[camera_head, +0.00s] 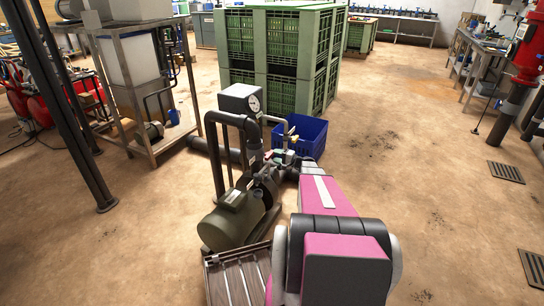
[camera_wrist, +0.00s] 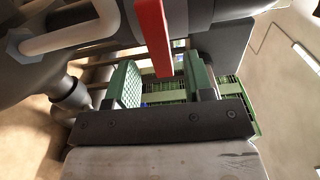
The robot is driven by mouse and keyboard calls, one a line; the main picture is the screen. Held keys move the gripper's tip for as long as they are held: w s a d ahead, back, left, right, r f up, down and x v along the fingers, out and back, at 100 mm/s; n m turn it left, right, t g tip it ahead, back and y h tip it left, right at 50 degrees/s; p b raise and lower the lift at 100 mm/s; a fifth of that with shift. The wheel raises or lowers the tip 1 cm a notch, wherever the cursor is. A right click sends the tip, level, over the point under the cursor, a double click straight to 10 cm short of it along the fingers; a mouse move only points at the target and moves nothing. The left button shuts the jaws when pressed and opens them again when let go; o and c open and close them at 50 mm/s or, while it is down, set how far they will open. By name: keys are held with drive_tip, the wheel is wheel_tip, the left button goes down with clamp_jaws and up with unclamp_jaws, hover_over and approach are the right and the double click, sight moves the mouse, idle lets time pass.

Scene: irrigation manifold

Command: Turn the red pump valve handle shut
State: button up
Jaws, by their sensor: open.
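The red valve handle (camera_wrist: 153,35) is a flat red bar in the wrist view. It comes down from the top middle, and its lower end lies between the two fingers of my gripper (camera_wrist: 161,70). The fingers are apart, with visible space on both sides of the bar; I cannot tell its depth relative to the fingertips. In the head view, the pump (camera_head: 232,218) has a green motor, and my pink arm reaches toward its pipework. The handle cannot be made out there, and my gripper is mostly hidden by the arm.
Dark pipes with a pale bent tube (camera_wrist: 75,35) crowd the upper left of the wrist view. A pressure gauge (camera_head: 253,103) stands above the pump. A blue crate (camera_head: 308,135) and stacked green crates (camera_head: 275,60) are behind it. The floor to the right is open.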

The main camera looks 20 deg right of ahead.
drive_tip(key=v, duration=0.7)
drive_tip(key=shift+s, duration=0.1)
